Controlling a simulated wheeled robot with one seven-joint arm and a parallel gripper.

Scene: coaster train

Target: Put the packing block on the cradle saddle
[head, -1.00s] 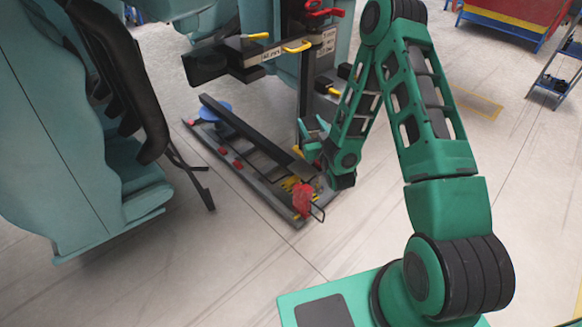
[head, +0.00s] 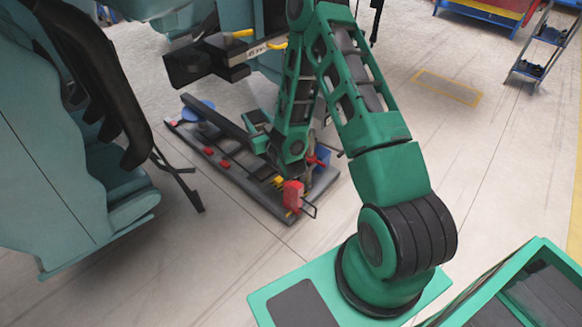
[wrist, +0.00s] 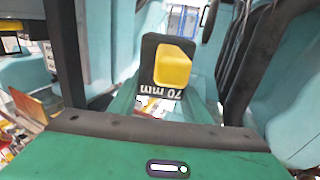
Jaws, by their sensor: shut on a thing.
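The packing block (wrist: 150,57) is dark, with a yellow insert and a "70 mm" label in the wrist view. My gripper (wrist: 166,98) is shut on it. In the head view my gripper (head: 262,136) is over the low grey frame (head: 240,180) on the floor, by a long dark bar (head: 215,117); the block is not clearly visible there. The frame carries a blue round pad (head: 197,109) at its far left end and red and yellow pieces. I cannot tell which part is the cradle saddle. Contact between block and frame cannot be judged.
A teal coaster car with black restraints (head: 108,85) stands at left. A shelf with dark, yellow-handled blocks (head: 238,62) stands behind the frame. A red piece (head: 293,194) rises at the frame's near end. Open floor (head: 460,170) lies to the right.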

